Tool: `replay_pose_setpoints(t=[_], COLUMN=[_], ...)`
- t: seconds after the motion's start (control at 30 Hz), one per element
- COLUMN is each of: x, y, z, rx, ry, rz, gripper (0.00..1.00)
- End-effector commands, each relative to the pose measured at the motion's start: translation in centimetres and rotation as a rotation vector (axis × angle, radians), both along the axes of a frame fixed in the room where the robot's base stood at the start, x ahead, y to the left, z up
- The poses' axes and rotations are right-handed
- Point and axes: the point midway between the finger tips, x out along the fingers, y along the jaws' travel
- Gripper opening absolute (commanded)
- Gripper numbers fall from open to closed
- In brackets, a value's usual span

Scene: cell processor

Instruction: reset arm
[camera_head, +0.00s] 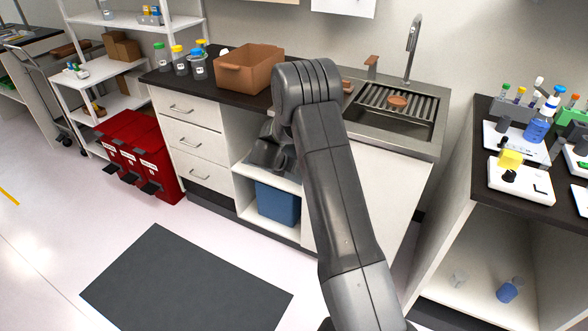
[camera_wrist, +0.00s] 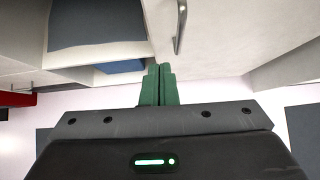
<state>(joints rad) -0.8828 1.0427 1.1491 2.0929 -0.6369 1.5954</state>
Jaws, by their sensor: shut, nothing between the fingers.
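My gripper (camera_wrist: 159,86) shows in the wrist view with its two green fingers together and nothing between them. It points toward a white cabinet front with a metal handle (camera_wrist: 180,25). In the head view my grey arm rises through the middle and bends over in front of the counter. My gripper is not clearly visible there, as the arm hides it.
A sink (camera_head: 398,112) and an orange-brown bin (camera_head: 249,69) are on the dark counter behind my arm. A blue bin (camera_head: 278,203) sits on the shelf below. Red bins (camera_head: 140,153) stand left. A bench with lab devices (camera_head: 520,180) stands right. Floor around the dark mat (camera_head: 185,285) is clear.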

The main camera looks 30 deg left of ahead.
Motion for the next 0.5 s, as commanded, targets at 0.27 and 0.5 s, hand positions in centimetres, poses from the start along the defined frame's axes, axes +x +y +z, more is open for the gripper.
replay_pose_setpoints(t=[0.27, 0.5], x=[-0.65, -0.58], y=[-0.05, -0.06], z=[0.6, 0.5], rx=[0.0, 0.0], ry=[0.0, 0.001], rz=[0.0, 0.0], gripper=[0.0, 0.0])
